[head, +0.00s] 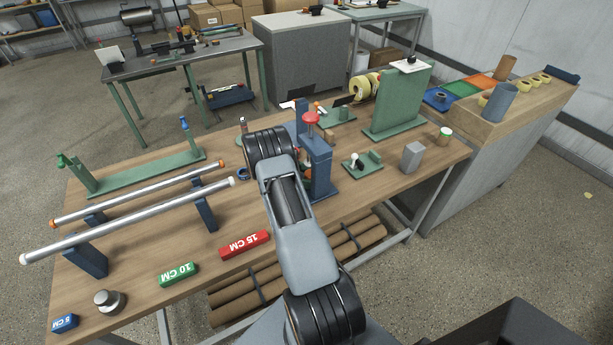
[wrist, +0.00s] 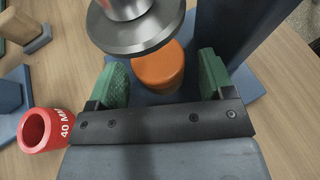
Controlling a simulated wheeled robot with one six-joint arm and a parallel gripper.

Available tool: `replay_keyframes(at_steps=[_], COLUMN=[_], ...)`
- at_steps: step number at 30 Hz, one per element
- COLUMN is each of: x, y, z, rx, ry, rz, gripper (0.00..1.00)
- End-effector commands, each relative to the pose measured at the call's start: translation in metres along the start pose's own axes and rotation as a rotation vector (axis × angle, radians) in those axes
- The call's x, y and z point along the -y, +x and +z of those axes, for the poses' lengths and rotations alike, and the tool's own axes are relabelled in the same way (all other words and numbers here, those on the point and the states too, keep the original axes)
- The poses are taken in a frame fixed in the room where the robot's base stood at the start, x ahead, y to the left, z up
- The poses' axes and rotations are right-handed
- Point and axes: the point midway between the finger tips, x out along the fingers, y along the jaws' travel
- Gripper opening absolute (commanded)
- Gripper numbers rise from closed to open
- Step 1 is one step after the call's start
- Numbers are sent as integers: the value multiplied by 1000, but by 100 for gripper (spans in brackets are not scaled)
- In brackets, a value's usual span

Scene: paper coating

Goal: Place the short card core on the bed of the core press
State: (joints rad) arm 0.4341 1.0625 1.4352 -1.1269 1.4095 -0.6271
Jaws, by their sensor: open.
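The core press (head: 319,165) is a blue upright frame with a red knob, standing near the middle of the bench behind my arm. In the wrist view a short orange-brown cylinder, which looks like the short card core (wrist: 157,68), stands upright on the blue bed (wrist: 185,92) of the press. The grey metal ram disc (wrist: 135,32) hangs over it and hides part of its top. My gripper (wrist: 162,72) is open, with one green finger pad on each side of the core and visible gaps between. In the head view my arm hides the gripper.
A red ring marked 40 MM (wrist: 42,130) lies left of my gripper. Metal rods (head: 130,222) rest on stands at the left. Red (head: 244,244) and green (head: 178,274) length blocks lie along the front edge. A green fixture (head: 364,165) stands right of the press.

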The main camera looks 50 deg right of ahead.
Motion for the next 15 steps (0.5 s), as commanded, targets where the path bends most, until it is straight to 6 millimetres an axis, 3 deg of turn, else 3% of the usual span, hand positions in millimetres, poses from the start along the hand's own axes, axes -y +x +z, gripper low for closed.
replay_keyframes(at_steps=[5,15], x=[0,0], y=[-9,-72], z=[1,0], rx=[0,-1], ry=[1,1], rz=[3,4], gripper=[75,75])
